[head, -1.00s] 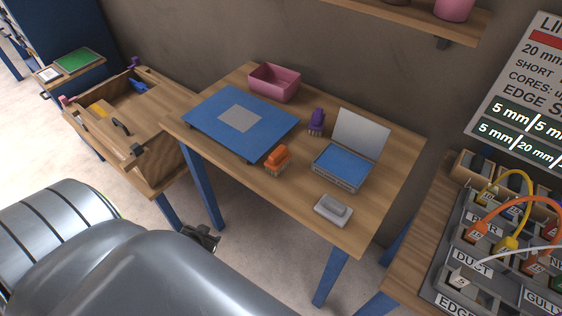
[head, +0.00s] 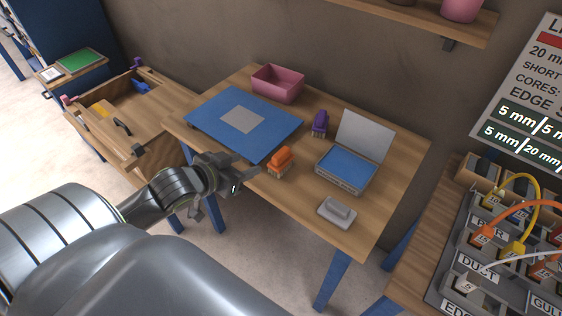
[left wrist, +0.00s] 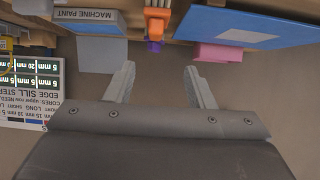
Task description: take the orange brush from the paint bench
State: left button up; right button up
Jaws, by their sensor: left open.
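The orange brush (head: 280,161) stands on the wooden paint bench (head: 290,202), near its front edge, right of the blue mat. In the left wrist view the orange brush (left wrist: 157,20) is at the top centre, beyond the fingers, with the purple brush (left wrist: 154,46) behind it. My left gripper (head: 238,180) is open and empty, at the bench's front edge, left of the orange brush and apart from it. In the left wrist view its two fingers (left wrist: 159,88) are spread with nothing between them. My right gripper is not in view.
On the bench are a blue mat (head: 205,108), a pink bin (head: 290,88), the purple brush (head: 320,122), a blue-topped box with raised lid (head: 347,168) and a grey block (head: 337,211). A cable board (head: 450,285) stands right. Bare wood lies around the orange brush.

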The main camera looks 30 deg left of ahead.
aim_at(279, 155)
pick_arm(q)
jog(key=x, duration=1.1)
jog(key=shift+d, duration=0.1)
jog(key=x, duration=0.2)
jog(key=d+p+x, duration=0.1)
jog(key=shift+w+f, duration=0.25)
jog(key=shift+w, duration=0.05)
jog(key=shift+w+f, duration=0.4)
jog(key=shift+w, duration=0.15)
jog(key=c, duration=0.7)
jog(key=shift+r, duration=0.1)
